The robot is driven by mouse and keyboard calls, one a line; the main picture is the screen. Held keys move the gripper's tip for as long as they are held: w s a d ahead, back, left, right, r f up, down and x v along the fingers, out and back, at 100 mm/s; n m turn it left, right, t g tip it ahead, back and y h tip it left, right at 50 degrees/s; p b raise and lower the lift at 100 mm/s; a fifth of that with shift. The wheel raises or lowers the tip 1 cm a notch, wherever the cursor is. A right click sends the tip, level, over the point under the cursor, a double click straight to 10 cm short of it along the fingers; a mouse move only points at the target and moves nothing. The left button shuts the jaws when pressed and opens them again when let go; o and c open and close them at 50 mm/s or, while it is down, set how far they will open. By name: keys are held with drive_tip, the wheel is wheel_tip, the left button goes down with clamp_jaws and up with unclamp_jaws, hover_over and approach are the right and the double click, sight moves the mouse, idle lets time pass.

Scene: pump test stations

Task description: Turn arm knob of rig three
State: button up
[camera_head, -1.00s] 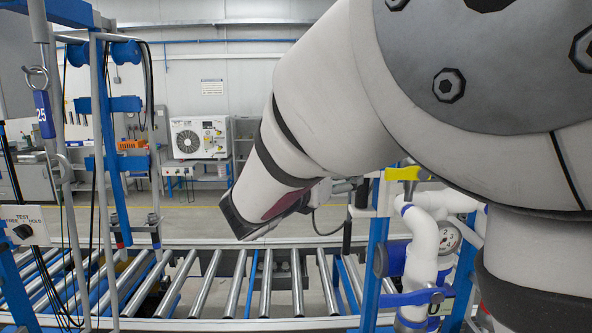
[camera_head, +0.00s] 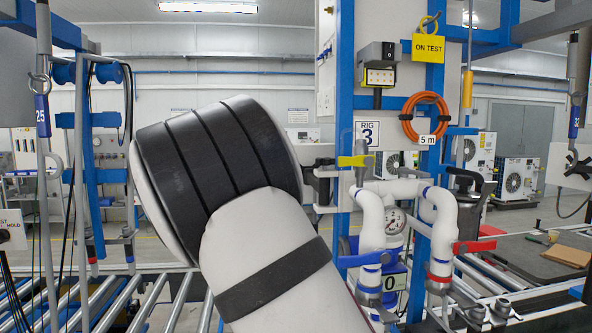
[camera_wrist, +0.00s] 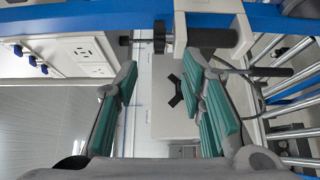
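Rig three carries a "RIG 3" sign (camera_head: 367,134) on its blue post in the head view. In the wrist view a black cross-shaped knob (camera_wrist: 175,91) sits on a pale grey box (camera_wrist: 175,120), below a clamp bracket (camera_wrist: 205,37). My gripper (camera_wrist: 164,98) is open, with a teal-padded finger on either side of the knob in the picture. Neither finger appears to touch it; the depth gap is hard to judge. In the head view my arm hides the gripper and the knob. A pale box (camera_head: 312,153) shows past my arm, by the post.
A roller conveyor (camera_head: 150,300) runs below. A socket panel (camera_wrist: 80,55) is left in the wrist view.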

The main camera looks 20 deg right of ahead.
sight(318, 162)
drive_tip(key=p+x, duration=0.1)
drive_tip(key=x, duration=1.2)
drive_tip(key=shift+d, duration=0.25)
clamp_jaws()
